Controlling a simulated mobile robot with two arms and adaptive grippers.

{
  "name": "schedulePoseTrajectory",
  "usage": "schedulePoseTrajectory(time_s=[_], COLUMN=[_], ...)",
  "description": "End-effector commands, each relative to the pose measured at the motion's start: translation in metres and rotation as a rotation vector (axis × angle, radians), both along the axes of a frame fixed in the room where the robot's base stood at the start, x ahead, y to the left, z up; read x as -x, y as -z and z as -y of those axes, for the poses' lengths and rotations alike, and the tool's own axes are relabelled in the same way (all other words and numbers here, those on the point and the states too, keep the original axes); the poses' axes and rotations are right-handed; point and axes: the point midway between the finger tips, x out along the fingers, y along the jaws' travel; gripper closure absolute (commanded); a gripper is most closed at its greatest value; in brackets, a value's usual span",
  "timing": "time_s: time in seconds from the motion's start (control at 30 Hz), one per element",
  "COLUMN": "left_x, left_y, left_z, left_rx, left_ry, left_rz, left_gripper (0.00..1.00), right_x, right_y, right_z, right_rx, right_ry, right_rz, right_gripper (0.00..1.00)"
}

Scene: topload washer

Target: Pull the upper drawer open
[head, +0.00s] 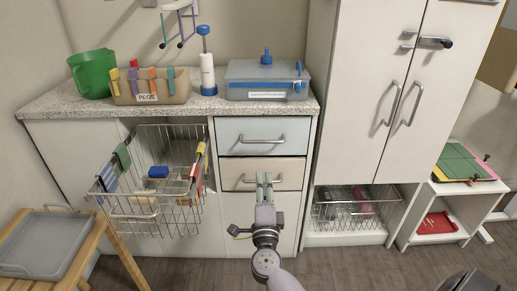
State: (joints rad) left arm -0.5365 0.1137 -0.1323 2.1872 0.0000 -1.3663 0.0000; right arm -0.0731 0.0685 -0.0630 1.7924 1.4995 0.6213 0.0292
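The upper drawer (236,130) has a pale blue front and sits shut under the counter, with a metal bar handle (262,140) across its middle. My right gripper (264,177) comes up from below, in front of the beige lower drawer (232,168). Its fingertips overlap the middle of the lower drawer's bar handle (245,180) in the picture, below the upper drawer's handle. I cannot tell whether it touches that handle or how far its fingers are apart. The lower drawer also looks shut. My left gripper is not in view.
A wire basket (185,222) is pulled out left of the drawers, with clothes and a blue item. A wooden rack with a grey tray (45,245) stands front left. A tall white cabinet (350,100) stands right. The counter (210,103) holds a blue-lidded box (266,80).

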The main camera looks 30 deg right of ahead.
Motion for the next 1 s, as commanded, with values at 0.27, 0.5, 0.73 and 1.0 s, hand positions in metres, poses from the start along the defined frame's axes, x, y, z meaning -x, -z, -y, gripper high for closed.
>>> schedulePoseTrajectory(time_s=[0.27,0.5,0.73,1.0], left_x=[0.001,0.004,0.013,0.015], left_y=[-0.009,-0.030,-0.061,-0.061], left_z=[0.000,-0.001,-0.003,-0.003], left_rx=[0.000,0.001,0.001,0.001], left_ry=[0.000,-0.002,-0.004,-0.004], left_rz=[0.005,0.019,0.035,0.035], left_gripper=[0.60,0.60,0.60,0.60], right_x=[-0.036,-0.081,-0.119,-0.142], right_y=[-0.010,-0.020,-0.028,-0.033], right_z=[0.022,0.050,0.073,0.087], right_rx=[0.004,0.006,0.004,0.004], right_ry=[0.001,0.001,0.001,0.000], right_rz=[0.003,0.002,0.001,0.000], right_gripper=[0.70,0.70,0.70,0.70])
